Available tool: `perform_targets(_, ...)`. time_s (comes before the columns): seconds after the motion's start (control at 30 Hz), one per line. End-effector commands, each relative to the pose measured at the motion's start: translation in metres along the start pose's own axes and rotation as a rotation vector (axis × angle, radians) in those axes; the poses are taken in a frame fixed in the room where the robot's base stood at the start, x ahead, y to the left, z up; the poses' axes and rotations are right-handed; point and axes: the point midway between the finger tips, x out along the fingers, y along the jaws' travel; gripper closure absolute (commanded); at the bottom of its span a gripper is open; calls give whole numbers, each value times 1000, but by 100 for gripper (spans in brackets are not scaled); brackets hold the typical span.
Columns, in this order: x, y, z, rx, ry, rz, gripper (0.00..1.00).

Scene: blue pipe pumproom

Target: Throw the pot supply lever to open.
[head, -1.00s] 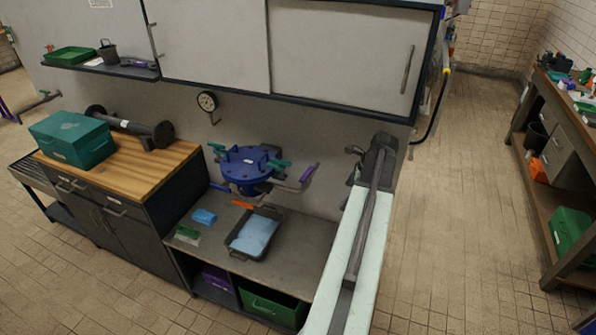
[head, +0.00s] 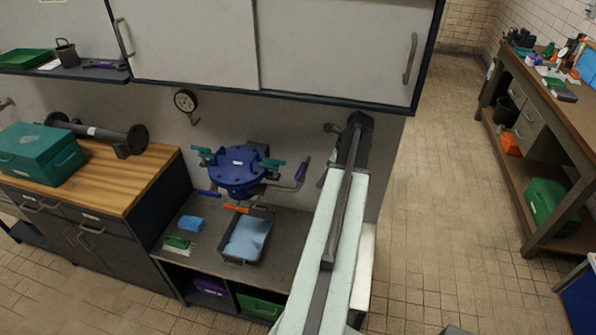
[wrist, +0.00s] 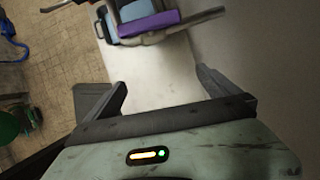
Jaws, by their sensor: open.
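A blue flanged pot (head: 237,172) with teal clamps stands on the grey bench against the wall. Three coloured handles show around it: a purple lever (head: 302,171) on the pipe at its right, an orange one (head: 236,208) in front, and a blue one (head: 208,193) at the left. I cannot read which is the pot supply. My gripper (head: 342,130) is right of the purple lever in the head view, partly hidden by my arm. In the wrist view my gripper (wrist: 160,78) is open and empty, and the purple lever (wrist: 150,23) lies beyond the fingertips, apart from them.
A black tray (head: 235,260) with a blue cloth, a blue sponge (head: 190,223) and a green brush (head: 177,242) lie on the bench. A wall cabinet (head: 330,45) overhangs it. A gauge (head: 186,101) is on the wall. Open tiled floor (head: 440,180) lies right.

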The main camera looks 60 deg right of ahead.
Motion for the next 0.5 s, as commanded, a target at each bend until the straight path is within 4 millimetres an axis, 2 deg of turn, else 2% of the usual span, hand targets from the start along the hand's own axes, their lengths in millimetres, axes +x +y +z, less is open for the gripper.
perform_targets(0.1, 13, 0, 31, -6, 0, 1, 0)
perform_targets(0.33, 34, 0, 82, -6, 0, 1, 0)
perform_targets(0.4, 52, 1, 79, -4, 1, 1, 0)
perform_targets(0.5, 61, 1, 80, -5, 1, 1, 0)
